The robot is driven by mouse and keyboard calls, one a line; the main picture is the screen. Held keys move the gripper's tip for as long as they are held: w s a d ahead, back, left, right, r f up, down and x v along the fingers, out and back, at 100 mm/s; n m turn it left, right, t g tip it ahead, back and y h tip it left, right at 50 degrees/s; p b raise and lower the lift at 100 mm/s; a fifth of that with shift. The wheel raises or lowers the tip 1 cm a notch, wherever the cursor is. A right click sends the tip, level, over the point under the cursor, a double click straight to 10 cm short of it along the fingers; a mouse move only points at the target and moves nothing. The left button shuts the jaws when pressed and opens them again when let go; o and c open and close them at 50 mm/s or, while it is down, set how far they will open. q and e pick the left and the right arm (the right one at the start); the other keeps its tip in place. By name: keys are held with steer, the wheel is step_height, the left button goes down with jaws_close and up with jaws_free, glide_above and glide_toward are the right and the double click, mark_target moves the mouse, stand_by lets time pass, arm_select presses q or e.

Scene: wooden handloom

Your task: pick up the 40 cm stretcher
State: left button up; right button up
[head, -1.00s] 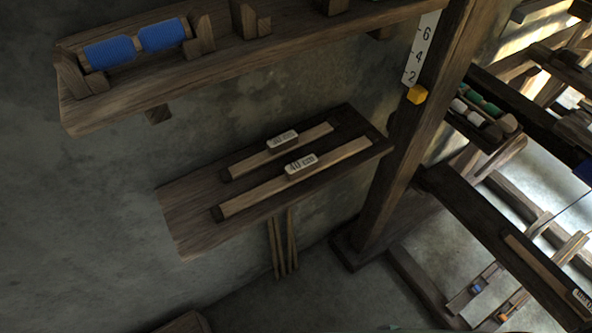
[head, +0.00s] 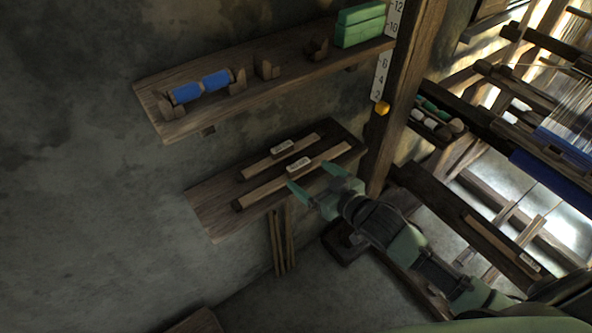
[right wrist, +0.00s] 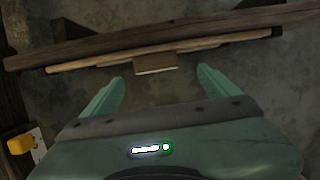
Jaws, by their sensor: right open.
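The 40 cm stretcher (head: 275,187) is the longer, nearer of two pale wooden strips on the lower wall shelf (head: 215,212). Its white label block sits on top. The shorter stretcher (head: 263,166) lies behind it, with its own label. My right gripper (head: 309,176) is open and empty, its green fingers by the shelf's front edge near the label and right half of the longer strip. In the right wrist view, a pale strip (right wrist: 100,60) with a label block lies beyond the open fingertips (right wrist: 159,75); the writing cannot be read. My left gripper is not in view.
A wooden post (head: 405,85) with a scale and yellow marker (head: 382,108) stands just right of the shelves. The loom (head: 470,220) fills the right side.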

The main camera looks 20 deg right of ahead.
mark_target(300, 165)
steer(key=p+x, duration=0.1)
steer(key=x, duration=0.3)
steer(key=shift+w+d, duration=0.15)
steer(key=shift+w, duration=0.15)
steer(key=shift+w+f, duration=0.3)
steer(key=shift+w, duration=0.15)
steer(key=c, duration=1.4)
steer(key=shift+r, duration=0.1)
steer(key=shift+c, duration=1.2)
steer(key=shift+r, duration=0.1)
